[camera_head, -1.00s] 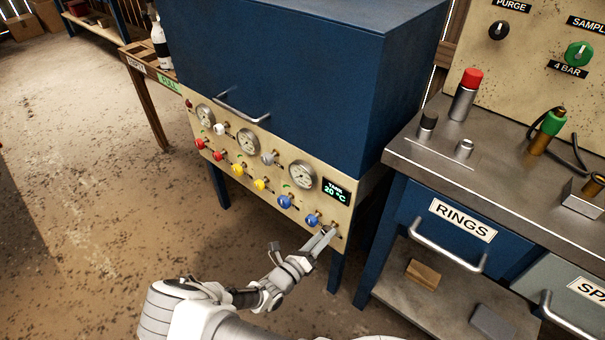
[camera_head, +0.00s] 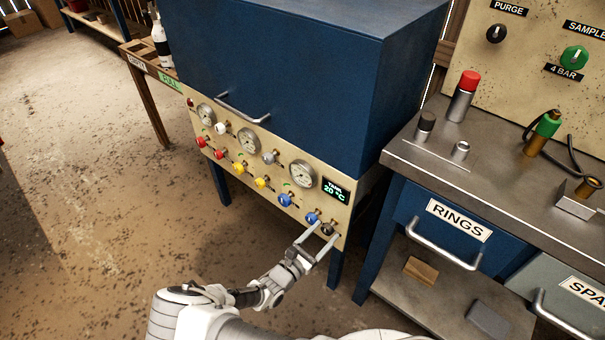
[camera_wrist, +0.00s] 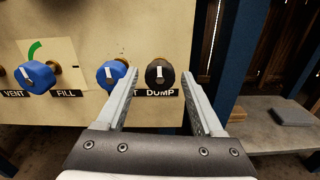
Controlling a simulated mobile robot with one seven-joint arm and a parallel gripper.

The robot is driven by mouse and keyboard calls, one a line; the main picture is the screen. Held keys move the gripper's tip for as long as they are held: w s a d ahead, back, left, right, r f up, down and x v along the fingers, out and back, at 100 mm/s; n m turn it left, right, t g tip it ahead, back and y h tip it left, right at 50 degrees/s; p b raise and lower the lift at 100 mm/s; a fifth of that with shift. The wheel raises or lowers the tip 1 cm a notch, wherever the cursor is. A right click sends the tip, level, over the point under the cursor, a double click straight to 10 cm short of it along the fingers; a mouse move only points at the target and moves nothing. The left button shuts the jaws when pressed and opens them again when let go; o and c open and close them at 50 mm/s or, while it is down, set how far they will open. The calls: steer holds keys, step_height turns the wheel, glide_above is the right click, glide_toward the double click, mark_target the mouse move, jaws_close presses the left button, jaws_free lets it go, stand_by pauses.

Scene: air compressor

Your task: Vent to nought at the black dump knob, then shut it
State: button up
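The black dump knob (camera_wrist: 160,73) is on the cream panel above the label "DUMP", with a white pointer line that looks about upright. It also shows in the head view (camera_head: 327,229) at the panel's lower right. My gripper (camera_wrist: 160,82) is open, its two fingers on either side of the knob in the wrist view, with gaps between them and it. I cannot tell how far the tips are from the panel. The left finger partly covers a blue knob (camera_wrist: 112,74) beside it. Round gauges (camera_head: 302,173) sit above the knobs; their needles are too small to read.
Another blue knob (camera_wrist: 36,76), between "VENT" and "FILL" labels, is further left. A screen (camera_head: 336,191) reads "TANK 20 °C". A steel-topped bench (camera_head: 500,190) stands to the right, with a gap beside the cabinet.

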steer(key=shift+v, duration=3)
